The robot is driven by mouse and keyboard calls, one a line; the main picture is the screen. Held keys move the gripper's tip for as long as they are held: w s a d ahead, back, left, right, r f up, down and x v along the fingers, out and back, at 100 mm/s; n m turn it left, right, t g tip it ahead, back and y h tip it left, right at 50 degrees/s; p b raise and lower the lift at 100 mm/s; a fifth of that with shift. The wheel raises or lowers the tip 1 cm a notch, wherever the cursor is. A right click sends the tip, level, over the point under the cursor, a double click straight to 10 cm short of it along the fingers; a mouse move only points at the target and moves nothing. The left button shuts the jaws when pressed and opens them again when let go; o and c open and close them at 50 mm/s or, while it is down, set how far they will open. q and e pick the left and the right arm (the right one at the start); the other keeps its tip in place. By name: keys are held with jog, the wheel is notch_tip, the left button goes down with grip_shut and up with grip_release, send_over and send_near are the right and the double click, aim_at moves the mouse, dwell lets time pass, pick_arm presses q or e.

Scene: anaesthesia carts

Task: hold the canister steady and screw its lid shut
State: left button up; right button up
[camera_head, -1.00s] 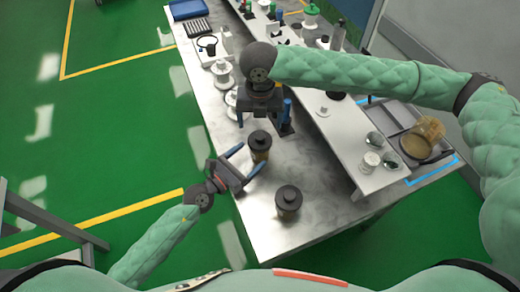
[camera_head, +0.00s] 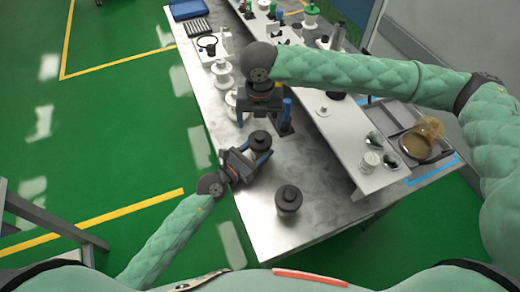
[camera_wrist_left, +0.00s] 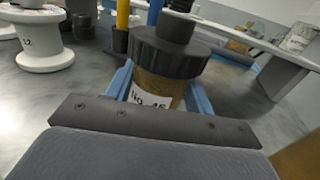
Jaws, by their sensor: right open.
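A canister with a brown body, a white label and a wide dark lid (camera_head: 259,139) with a raised knob stands upright on the metal table. In the left wrist view, the canister body (camera_wrist_left: 150,88) is between my left fingers and its lid (camera_wrist_left: 168,50) sits above them. My left gripper (camera_head: 256,155) is open, low around the body; whether the fingers touch it is hard to tell. My right gripper (camera_head: 262,121) is open, pointing down, just behind and above the lid, apart from it. Whether the lid is fully seated is not visible.
A second dark-lidded canister (camera_head: 288,199) stands nearer the table's front. White spools (camera_head: 222,72) stand on the left behind. A raised white shelf (camera_head: 345,130) with jars runs along the right. The table (camera_head: 325,190) is clear around the second canister.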

aim_at(260, 136)
pick_arm(q)
grip_shut()
pick_arm(e)
jog(key=shift+m, duration=2.3)
jog(key=shift+f, duration=4)
jog(key=shift+c, duration=0.4)
